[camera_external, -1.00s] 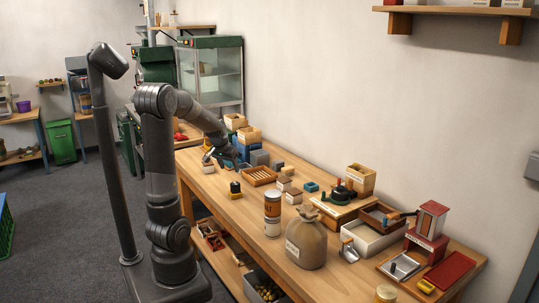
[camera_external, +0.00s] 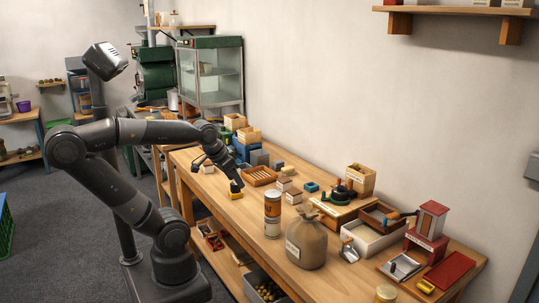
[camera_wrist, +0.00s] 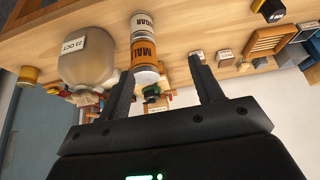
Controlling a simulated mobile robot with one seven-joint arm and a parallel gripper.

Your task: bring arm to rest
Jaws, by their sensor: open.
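My gripper (camera_external: 236,181) is above the left end of the wooden workbench (camera_external: 222,210), close to a small yellow and black block (camera_external: 236,191). In the wrist view my gripper (camera_wrist: 163,72) has its two dark fingers spread apart with nothing held between them. The wrist view looks along the bench at a tilt. It shows the sack (camera_wrist: 88,57) and the labelled cans (camera_wrist: 144,50) beyond the fingers. My arm bends out over the bench from its base at the lower left.
Near my gripper stand a slatted wooden tray (camera_external: 259,176), wooden boxes (camera_external: 248,135) and grey blocks (camera_external: 259,157). A can (camera_external: 272,214), a sack (camera_external: 306,242) and a red hand-cranked device (camera_external: 430,228) stand farther right. Grey floor left of my base is open.

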